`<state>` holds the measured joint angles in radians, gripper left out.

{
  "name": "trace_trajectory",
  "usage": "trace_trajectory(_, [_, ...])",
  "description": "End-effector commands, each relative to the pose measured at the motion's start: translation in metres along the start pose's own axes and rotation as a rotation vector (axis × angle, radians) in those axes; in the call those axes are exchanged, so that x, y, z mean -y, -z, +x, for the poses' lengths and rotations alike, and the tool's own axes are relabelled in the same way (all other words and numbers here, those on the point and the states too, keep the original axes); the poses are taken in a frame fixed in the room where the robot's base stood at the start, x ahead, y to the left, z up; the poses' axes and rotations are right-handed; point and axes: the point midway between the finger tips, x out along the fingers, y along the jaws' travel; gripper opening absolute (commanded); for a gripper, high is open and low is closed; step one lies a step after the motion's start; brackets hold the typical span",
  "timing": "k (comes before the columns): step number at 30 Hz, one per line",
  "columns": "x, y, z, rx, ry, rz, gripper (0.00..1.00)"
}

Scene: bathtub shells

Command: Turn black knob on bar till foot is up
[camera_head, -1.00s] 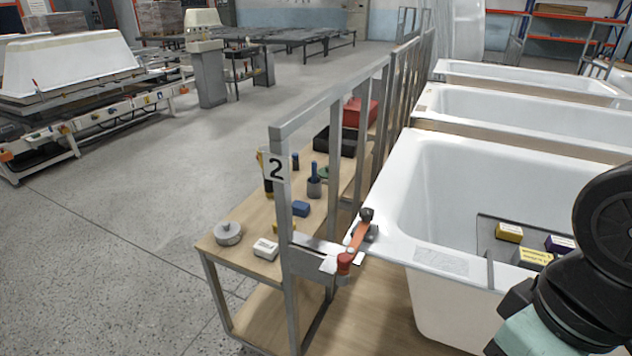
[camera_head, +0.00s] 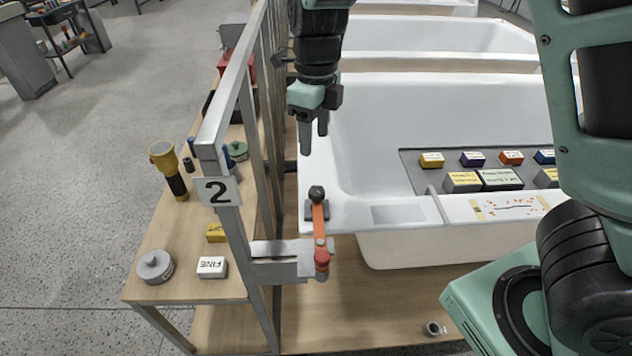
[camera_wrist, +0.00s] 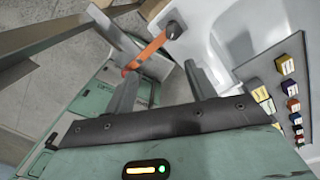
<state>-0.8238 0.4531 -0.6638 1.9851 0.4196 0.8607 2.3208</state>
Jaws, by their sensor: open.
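The orange bar (camera_head: 319,225) runs from the bathtub rim to the grey bracket on the metal frame. The black knob (camera_head: 316,193) stands at the bar's far end, over a dark plate on the rim. A red-orange round part (camera_head: 321,258) is at the near end; I cannot tell whether the foot touches anything. My gripper (camera_head: 314,135) is open and empty, pointing down above and behind the knob, apart from it. In the wrist view the bar (camera_wrist: 148,52) and knob (camera_wrist: 173,30) show beyond the fingers (camera_wrist: 165,85).
The metal frame with the "2" sign (camera_head: 218,191) rises left of the bar. The white bathtub (camera_head: 375,185) holds a grey tray (camera_head: 418,172) with several coloured blocks. A shelf (camera_head: 150,290) left of the frame carries a white FINE box (camera_head: 212,267) and a round grey tin (camera_head: 155,266).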

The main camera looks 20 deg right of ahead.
Motion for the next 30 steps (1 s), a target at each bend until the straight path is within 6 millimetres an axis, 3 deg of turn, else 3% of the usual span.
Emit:
trace_trajectory(4, [0.018, -0.007, -0.007, 0.003, 0.038, 0.202, 0.55])
trace_trajectory(11, [0.024, -0.008, 0.006, 0.004, 0.047, 0.275, 0.55])
trace_trajectory(30, [0.030, -0.007, 0.133, 0.002, 0.046, 0.273, 0.55])
